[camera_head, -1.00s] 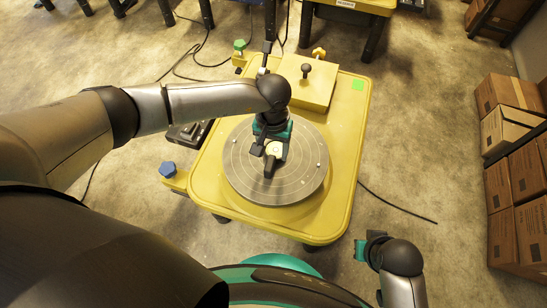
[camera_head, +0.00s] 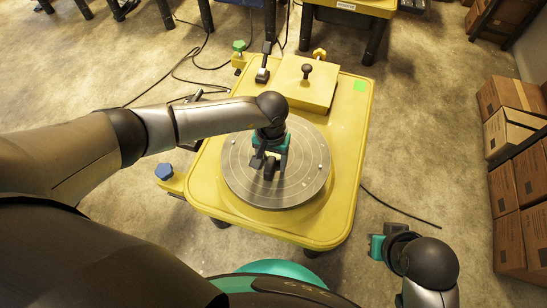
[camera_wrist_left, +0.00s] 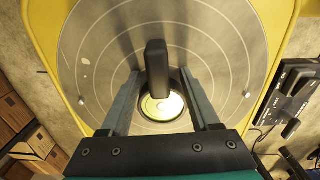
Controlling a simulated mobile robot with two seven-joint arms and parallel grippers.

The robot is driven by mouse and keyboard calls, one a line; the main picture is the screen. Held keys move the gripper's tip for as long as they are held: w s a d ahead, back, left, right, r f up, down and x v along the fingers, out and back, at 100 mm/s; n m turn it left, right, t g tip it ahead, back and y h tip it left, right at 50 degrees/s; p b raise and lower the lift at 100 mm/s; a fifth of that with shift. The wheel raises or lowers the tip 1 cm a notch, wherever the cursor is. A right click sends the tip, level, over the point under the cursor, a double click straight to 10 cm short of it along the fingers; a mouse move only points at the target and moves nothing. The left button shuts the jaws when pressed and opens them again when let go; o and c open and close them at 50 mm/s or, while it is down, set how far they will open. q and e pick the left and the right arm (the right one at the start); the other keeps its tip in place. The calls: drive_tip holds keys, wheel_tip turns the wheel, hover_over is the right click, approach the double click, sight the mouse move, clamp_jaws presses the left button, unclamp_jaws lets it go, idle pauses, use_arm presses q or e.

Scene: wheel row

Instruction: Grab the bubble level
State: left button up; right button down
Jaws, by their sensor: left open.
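The bubble level is a round, black-rimmed disc with a yellow-green vial (camera_wrist_left: 163,106) and an upright black handle (camera_wrist_left: 157,68). It sits on the grey turntable disc (camera_wrist_left: 100,60). In the head view my left gripper (camera_head: 270,162) is over the disc, and the level is mostly hidden beneath it. In the left wrist view my left gripper (camera_wrist_left: 159,82) is open. Its two fingers stand on either side of the level, with gaps to the handle. My right gripper (camera_head: 377,247) is at the lower right, away from the table; its jaws are unclear.
A blue knob (camera_head: 164,171) is at the left edge. Cardboard boxes (camera_head: 510,130) are at the right.

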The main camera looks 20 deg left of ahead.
use_arm(q)
clamp_jaws()
idle(0.4)
